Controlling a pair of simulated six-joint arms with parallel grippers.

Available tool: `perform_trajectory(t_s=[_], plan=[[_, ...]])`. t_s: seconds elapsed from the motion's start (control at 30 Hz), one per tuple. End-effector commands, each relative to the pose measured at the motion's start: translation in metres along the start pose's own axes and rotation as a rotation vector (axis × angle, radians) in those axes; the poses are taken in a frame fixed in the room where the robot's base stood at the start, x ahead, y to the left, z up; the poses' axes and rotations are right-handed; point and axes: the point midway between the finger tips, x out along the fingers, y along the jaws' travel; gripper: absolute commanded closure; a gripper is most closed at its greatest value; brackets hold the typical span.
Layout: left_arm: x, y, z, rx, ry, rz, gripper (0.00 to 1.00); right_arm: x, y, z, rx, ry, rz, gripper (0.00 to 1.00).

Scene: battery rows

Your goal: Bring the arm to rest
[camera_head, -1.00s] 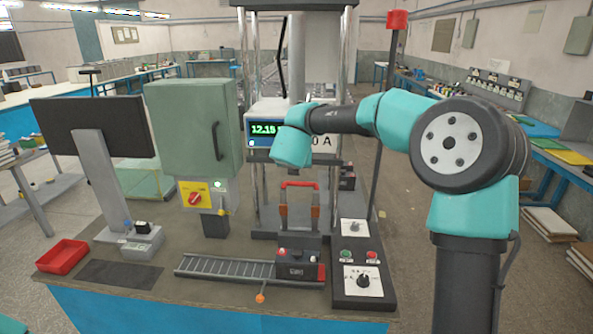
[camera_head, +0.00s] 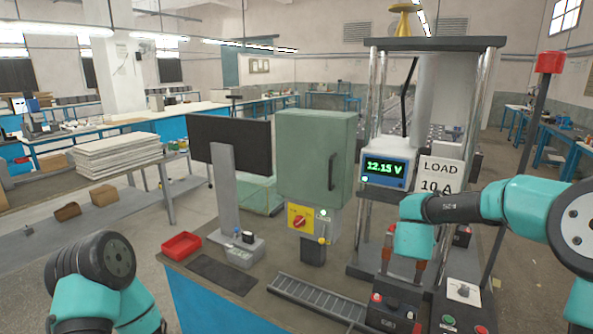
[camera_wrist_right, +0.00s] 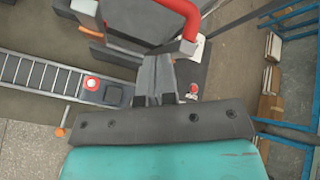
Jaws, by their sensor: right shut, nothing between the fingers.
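My right arm (camera_head: 520,205) comes in from the right in the head view, with its teal wrist (camera_head: 413,240) over the test fixture under the load frame. My right gripper shows in the right wrist view (camera_wrist_right: 165,88) with its grey fingers together and nothing between them. A red handle (camera_wrist_right: 182,18) lies just past the fingertips in that view; whether they touch it I cannot tell. In the head view the wrist hides the fingers and most of the handle. My left arm (camera_head: 100,280) shows at the lower left; its gripper is outside the view.
The ladder-like rack (camera_head: 315,300) and a black box with buttons (camera_head: 393,312) stand at the bench front. The display (camera_head: 385,170) reads about 12 V. A green cabinet (camera_head: 315,160), a monitor (camera_head: 228,145) and a red tray (camera_head: 181,246) stand to the left.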

Motion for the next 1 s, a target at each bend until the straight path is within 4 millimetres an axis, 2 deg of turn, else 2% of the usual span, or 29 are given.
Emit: perform_trajectory(t_s=[0.03, 0.23, 0.4, 0.53, 0.67, 0.77, 0.9, 1.0], plan=[[0.0, 0.0, 0.0, 0.0, 0.0, 0.0, 0.55, 0.011, 0.011, -0.023, -0.13, 0.006, 0.012, 1.0], [0.0, 0.0, 0.0, 0.0, 0.0, 0.0, 0.55, 0.04, 0.047, -0.099, -0.646, -0.025, 0.089, 1.0], [0.0, 0.0, 0.0, 0.0, 0.0, 0.0, 0.55, 0.05, 0.081, -0.163, -1.058, -0.092, 0.199, 1.0], [0.0, 0.0, 0.0, 0.0, 0.0, 0.0, 0.55, 0.051, 0.106, -0.206, -1.328, -0.168, 0.294, 1.0], [0.0, 0.0, 0.0, 0.0, 0.0, 0.0, 0.55, 0.043, 0.141, -0.255, -1.599, -0.28, 0.429, 1.0], [0.0, 0.0, 0.0, 0.0, 0.0, 0.0, 0.55, 0.029, 0.177, -0.296, -1.798, -0.397, 0.563, 1.0], [0.0, 0.0, 0.0, 0.0, 0.0, 0.0, 0.55, -0.001, 0.223, -0.356, -2.05, -0.618, 0.768, 1.0], [0.0, 0.0, 0.0, 0.0, 0.0, 0.0, 0.55, -0.028, 0.247, -0.395, -2.186, -0.8, 0.9, 1.0]])
